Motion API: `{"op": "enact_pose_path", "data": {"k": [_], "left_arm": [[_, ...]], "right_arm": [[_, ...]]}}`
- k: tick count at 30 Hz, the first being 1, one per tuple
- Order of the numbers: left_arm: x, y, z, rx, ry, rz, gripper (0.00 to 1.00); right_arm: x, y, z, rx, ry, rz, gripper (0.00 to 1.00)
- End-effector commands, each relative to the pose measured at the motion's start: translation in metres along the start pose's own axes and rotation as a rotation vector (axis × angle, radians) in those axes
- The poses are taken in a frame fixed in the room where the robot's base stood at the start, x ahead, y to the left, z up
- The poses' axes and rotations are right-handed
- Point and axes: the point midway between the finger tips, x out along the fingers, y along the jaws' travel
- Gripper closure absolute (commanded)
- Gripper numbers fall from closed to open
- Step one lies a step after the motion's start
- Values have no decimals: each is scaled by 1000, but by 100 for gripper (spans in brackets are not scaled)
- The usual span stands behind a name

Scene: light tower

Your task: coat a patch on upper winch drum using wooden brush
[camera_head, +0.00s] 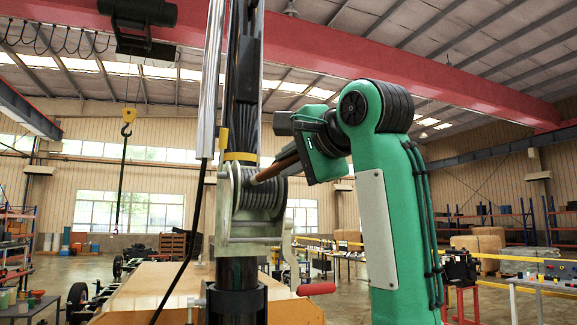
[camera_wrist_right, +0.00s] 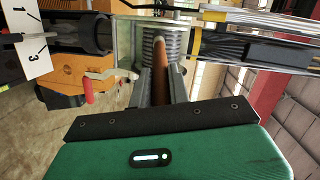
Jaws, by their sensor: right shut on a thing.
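The winch drum (camera_head: 262,192), wound with grey cable, sits in a metal frame on the mast. It also shows at the top of the right wrist view (camera_wrist_right: 166,42). My right gripper (camera_head: 288,164) is shut on the brown wooden brush (camera_head: 275,168), just right of and above the drum. In the right wrist view the brush (camera_wrist_right: 160,75) lies between the two fingers, its tip pointing at the drum. The tip overlaps the drum in both views; whether it touches I cannot tell. No coated patch is clearly visible. My left gripper is not in view.
A crank with a red grip (camera_head: 316,288) sticks out below the winch at the right. The mast (camera_head: 243,100) rises vertically with cables along it. An orange trailer body (camera_head: 150,290) is below. A yellow crane hook (camera_head: 128,122) hangs at the far left.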

Motion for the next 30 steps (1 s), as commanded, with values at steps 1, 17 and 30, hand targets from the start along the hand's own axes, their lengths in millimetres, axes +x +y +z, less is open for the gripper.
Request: {"op": "enact_pose_path", "data": {"k": [1,17,30], "left_arm": [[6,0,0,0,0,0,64],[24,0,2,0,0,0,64],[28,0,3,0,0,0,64]], "right_arm": [[-5,3,2,-1,0,-2,100],[-47,5,11,0,-1,-1,100],[-54,7,13,0,-1,-1,100]]}}
